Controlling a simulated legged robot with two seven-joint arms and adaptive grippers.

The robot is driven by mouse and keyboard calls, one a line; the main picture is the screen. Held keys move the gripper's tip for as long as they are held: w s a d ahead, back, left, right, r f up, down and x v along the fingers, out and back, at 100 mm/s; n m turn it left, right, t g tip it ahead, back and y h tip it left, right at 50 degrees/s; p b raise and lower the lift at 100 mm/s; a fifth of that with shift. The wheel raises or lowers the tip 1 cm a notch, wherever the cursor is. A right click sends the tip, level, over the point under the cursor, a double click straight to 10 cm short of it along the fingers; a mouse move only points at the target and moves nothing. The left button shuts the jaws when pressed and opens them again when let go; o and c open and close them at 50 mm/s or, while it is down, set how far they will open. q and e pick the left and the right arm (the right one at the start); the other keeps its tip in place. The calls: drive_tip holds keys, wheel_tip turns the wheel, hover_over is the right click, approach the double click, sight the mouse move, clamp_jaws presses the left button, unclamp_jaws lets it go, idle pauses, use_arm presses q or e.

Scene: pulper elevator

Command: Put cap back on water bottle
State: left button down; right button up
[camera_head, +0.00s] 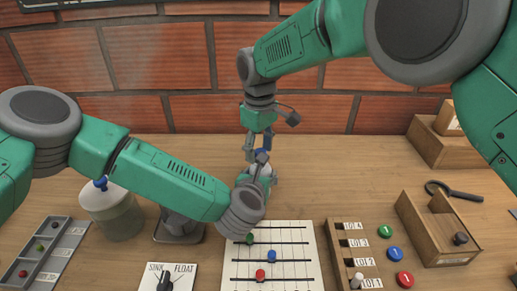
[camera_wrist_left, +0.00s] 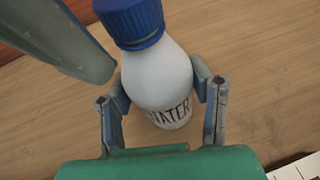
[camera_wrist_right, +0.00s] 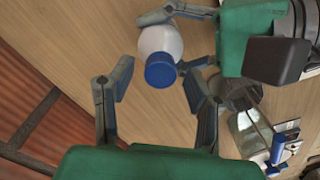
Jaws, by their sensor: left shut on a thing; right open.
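The white water bottle (camera_wrist_left: 158,75) has dark lettering and a blue cap (camera_wrist_left: 130,20), which sits over its neck. Whether the cap is screwed tight cannot be told. My left gripper (camera_wrist_left: 160,95) is shut around the bottle's body. In the head view the bottle is mostly hidden by my left gripper (camera_head: 258,178), and the blue cap (camera_head: 263,153) shows just above. My right gripper (camera_wrist_right: 157,80) is open, with its fingers either side of the blue cap (camera_wrist_right: 160,72) in the right wrist view. One of its fingers shows left of the cap in the left wrist view.
A glass jar (camera_head: 113,214) stands at the left, near a grey sorting tray (camera_head: 58,240). A white board with colored beads (camera_head: 300,236), a lot box with discs (camera_head: 352,240) and a wooden box (camera_head: 435,240) fill the front. A brick wall (camera_head: 160,60) stands behind.

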drive_tip(key=shift+r, duration=2.2)
drive_tip(key=shift+c, duration=0.4)
